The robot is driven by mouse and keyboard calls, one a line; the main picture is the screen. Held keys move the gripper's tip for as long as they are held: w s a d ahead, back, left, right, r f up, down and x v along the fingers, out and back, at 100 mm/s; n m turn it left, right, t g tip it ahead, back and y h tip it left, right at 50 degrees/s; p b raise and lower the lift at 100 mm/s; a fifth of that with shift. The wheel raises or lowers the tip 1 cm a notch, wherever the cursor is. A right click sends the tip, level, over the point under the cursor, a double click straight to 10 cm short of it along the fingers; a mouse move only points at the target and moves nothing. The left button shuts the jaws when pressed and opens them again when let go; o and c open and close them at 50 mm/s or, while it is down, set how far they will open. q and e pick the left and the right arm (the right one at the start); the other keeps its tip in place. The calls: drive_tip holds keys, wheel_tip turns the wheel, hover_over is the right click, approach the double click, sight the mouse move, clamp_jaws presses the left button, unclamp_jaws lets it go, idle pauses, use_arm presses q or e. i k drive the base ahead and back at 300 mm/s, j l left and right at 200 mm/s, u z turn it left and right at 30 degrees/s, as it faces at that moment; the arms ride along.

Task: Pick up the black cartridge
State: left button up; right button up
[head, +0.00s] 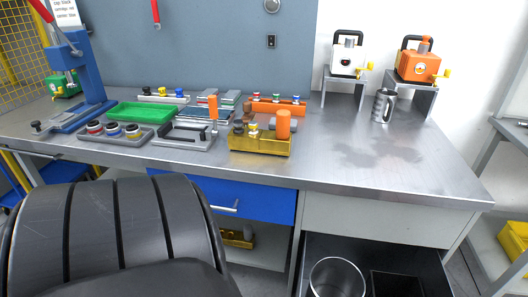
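I cannot make out for sure which item is the black cartridge. A grey tray (117,139) at the front left of the bench holds small round dark-bodied pieces with coloured tops. A gold fixture (260,143) near the bench's middle holds small pieces with dark or pale tops and an orange cylinder (283,123). Neither of my grippers is in view.
The metal bench (400,165) is bare on its right side. A blue press (90,75), a green tray (140,112) and a metal mug (383,105) stand on it. Orange (418,67) and white (348,60) units sit on stands. Below, an open drawer holds a metal bin (337,278).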

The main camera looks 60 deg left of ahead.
sight(238, 124)
drive_tip(key=k+u, duration=0.15)
drive_tip(key=u, duration=2)
drive_tip(key=i+j+z, duration=0.7)
drive_tip(key=k+l, duration=0.05)
